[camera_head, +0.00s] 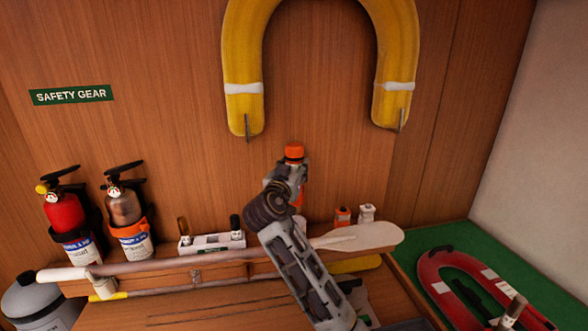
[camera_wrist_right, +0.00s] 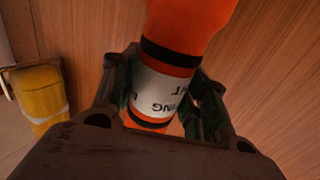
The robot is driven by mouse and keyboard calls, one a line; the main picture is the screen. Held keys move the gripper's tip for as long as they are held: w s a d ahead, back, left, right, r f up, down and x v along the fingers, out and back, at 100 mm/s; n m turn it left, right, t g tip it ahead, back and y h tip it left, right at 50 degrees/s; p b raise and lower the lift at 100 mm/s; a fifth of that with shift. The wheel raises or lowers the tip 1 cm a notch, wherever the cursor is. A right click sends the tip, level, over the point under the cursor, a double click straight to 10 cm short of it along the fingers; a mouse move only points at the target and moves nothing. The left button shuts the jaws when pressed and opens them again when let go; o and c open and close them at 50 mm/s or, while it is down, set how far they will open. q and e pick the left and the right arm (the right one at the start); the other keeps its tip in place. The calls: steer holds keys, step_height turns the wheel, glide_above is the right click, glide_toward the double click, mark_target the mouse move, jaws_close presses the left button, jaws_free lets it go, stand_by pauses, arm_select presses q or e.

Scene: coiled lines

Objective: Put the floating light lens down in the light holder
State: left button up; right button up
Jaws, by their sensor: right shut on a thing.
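The floating light (camera_head: 294,152) is orange. Its orange top shows above my right gripper (camera_head: 285,180) in the head view, and some orange shows just below the gripper. In the right wrist view the light (camera_wrist_right: 185,25) has a white label with black bands and upside-down lettering. My right gripper (camera_wrist_right: 163,95) is shut around its labelled middle, one finger on each side. The light looks roughly upright in front of the wooden wall. I cannot pick out the light holder for certain; my gripper and arm hide part of the shelf behind. My left gripper is not in view.
A wooden shelf with a paddle (camera_head: 370,236) lies below. A white rack (camera_head: 212,243) with two small cylinders, an orange item (camera_head: 342,216) and a white item (camera_head: 366,213) stand behind it. Two extinguishers (camera_head: 66,213) are left. A yellow horseshoe buoy (camera_head: 243,70) hangs above.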

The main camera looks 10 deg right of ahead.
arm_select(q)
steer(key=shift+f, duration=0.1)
arm_select(e)
steer(key=shift+f, duration=0.15)
steer(key=shift+f+b, duration=0.55)
steer(key=shift+f, duration=0.45)
steer(key=shift+f+b, duration=1.7)
steer(key=shift+f, duration=0.5)
steer(key=shift+f+b, duration=0.4)
steer(key=shift+b, duration=0.25)
steer(key=shift+f+b, duration=0.9)
steer(key=shift+f, duration=0.35)
steer(key=shift+f+b, duration=0.15)
steer(key=shift+b, duration=0.15)
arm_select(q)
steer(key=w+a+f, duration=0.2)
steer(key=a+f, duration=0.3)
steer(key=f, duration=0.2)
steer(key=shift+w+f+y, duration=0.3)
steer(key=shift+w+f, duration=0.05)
